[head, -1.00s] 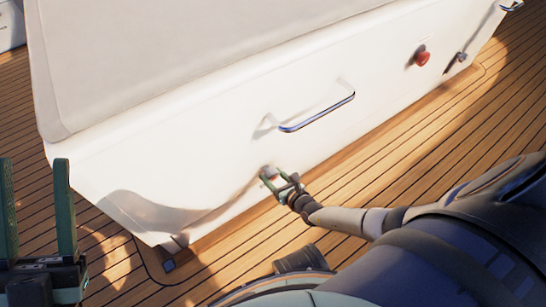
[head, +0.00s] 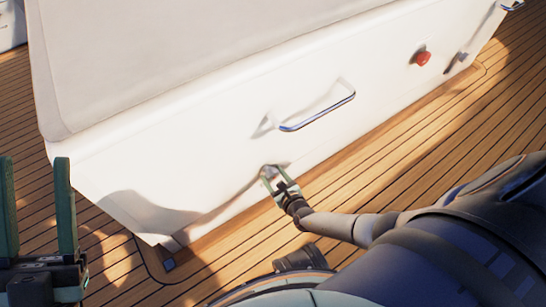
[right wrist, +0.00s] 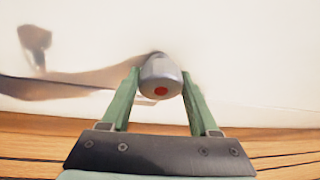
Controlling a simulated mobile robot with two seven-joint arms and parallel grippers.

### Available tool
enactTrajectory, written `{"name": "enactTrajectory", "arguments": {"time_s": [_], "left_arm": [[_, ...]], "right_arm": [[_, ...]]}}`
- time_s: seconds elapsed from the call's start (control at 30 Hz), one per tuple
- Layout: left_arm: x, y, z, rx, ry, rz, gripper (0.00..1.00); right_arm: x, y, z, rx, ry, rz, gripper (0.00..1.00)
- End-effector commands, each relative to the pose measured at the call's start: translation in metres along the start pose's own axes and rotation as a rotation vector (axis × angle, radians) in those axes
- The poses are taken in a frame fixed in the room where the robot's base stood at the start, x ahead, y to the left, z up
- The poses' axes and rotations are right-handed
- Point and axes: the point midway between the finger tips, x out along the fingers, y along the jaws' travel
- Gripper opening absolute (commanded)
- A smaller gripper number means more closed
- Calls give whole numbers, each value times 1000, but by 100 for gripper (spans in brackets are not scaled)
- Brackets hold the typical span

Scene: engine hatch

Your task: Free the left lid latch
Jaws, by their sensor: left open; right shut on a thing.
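My right gripper (head: 276,178) is shut on this knob, with one green finger on each side, as the right wrist view (right wrist: 160,85) also shows. The back of the knob, where it meets the panel, is hidden. My left gripper (head: 36,170) is open and empty at the lower left of the head view, well apart from the panel.
A metal handle (head: 318,114) sticks out of the panel above the gripped latch. A red knob (head: 423,57) and a small dark fitting (head: 461,57) sit further right on the panel. Wooden deck (head: 430,130) lies in front, clear between panel and arm.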

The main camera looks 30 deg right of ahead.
Motion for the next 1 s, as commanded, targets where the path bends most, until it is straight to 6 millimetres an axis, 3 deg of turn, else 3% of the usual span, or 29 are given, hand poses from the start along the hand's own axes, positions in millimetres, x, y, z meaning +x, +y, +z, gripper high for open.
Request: {"name": "enactTrajectory", "arguments": {"time_s": [0.4,1.0], "left_arm": [[-1,1,1,0,0,1,50],[-1,1,1,0,-1,2,50]], "right_arm": [[-1,-3,-2,-215,-15,-93,6],[-1,-4,-2,-259,-20,-111,6]]}}
